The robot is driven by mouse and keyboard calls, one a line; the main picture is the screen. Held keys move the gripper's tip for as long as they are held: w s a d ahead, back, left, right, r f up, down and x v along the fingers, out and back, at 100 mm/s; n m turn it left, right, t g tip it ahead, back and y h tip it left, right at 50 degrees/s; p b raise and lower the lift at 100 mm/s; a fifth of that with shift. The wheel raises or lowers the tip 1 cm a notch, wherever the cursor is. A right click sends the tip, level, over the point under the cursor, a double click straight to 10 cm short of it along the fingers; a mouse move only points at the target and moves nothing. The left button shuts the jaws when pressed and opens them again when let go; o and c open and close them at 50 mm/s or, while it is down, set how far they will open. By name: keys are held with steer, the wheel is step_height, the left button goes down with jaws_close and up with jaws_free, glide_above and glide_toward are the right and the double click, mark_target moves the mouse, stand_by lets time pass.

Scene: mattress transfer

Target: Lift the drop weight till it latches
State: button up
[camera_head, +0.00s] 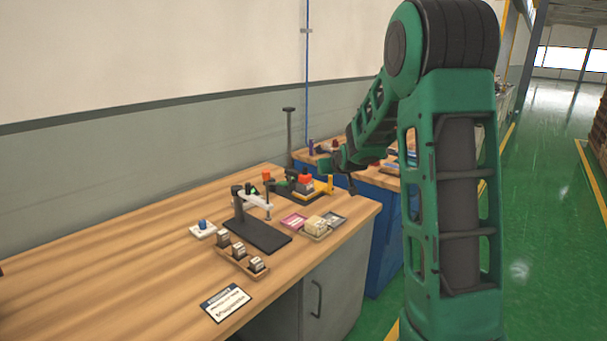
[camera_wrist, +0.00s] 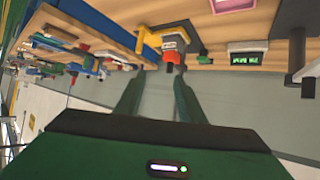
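A drop-weight stand with a dark upright post (camera_head: 289,140) is at the far end of the wooden bench. At its foot sits a grey block with a red-orange top (camera_head: 304,180), beside a yellow bracket (camera_head: 325,187). I take this block to be the drop weight. In the wrist view, which is upside down, the red-topped block (camera_wrist: 174,44) and yellow bracket (camera_wrist: 147,40) lie just beyond the fingertips. My gripper (camera_wrist: 160,77) has its two green fingers apart with nothing between them. In the head view my gripper (camera_head: 339,172) is just right of the stand, apart from the block.
A second dark stand with a pale arm (camera_head: 254,199) is nearer on the bench. A wooden rack of small blocks (camera_head: 242,262), a blue-knobbed white plate (camera_head: 203,230), small trays (camera_head: 318,229) and a printed card (camera_head: 226,302) lie around it. The bench's left part is clear.

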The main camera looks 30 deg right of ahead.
steer(key=w+d+t, duration=0.2)
steer(key=w+t, duration=0.4)
steer(key=w, duration=0.9)
glide_toward(306, 171)
steer(key=a+x, duration=0.1)
steer(key=x, duration=0.3)
steer(key=shift+h, duration=0.3)
steer(key=x, duration=0.5)
steer(key=shift+w+d+f, duration=0.1)
steer(key=shift+w+d, duration=0.15)
steer(key=shift+d, duration=0.2)
steer(key=shift+x, duration=0.8)
